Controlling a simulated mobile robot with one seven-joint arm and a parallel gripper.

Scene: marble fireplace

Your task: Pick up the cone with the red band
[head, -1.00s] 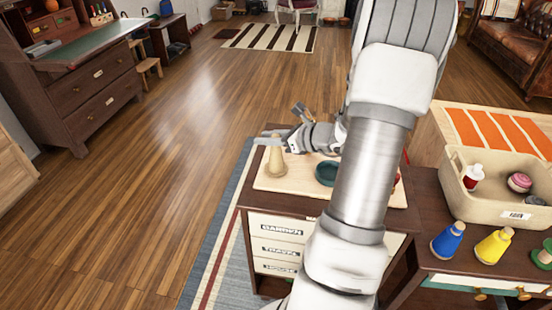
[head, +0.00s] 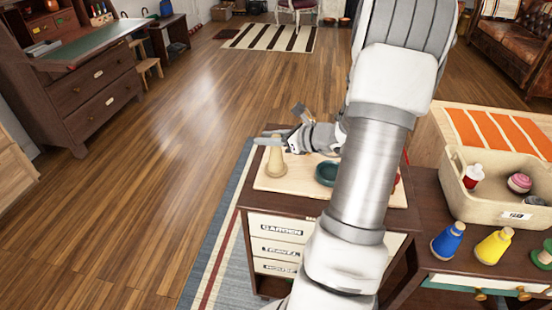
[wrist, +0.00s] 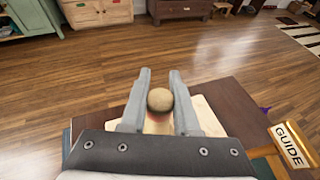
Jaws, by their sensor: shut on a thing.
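A pale wooden cone (head: 276,164) with a rounded top stands upright at the left end of the board on the small cabinet. In the wrist view its round knob (wrist: 160,99) sits between my two fingers, with a reddish band partly showing just below it. My gripper (head: 270,141) reaches in from the right and is shut on the cone near its top. In the wrist view my gripper (wrist: 160,80) has one finger on each side of the knob. The cone's base appears to rest on the board; the fingers hide part of its upper end.
A teal dish (head: 326,173) is right of the cone on the pale board (head: 266,184). My arm hides part of the cabinet. At right, a blue cone (head: 448,243) and a yellow cone (head: 494,246) stand before a beige bin (head: 480,204). Open floor lies left.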

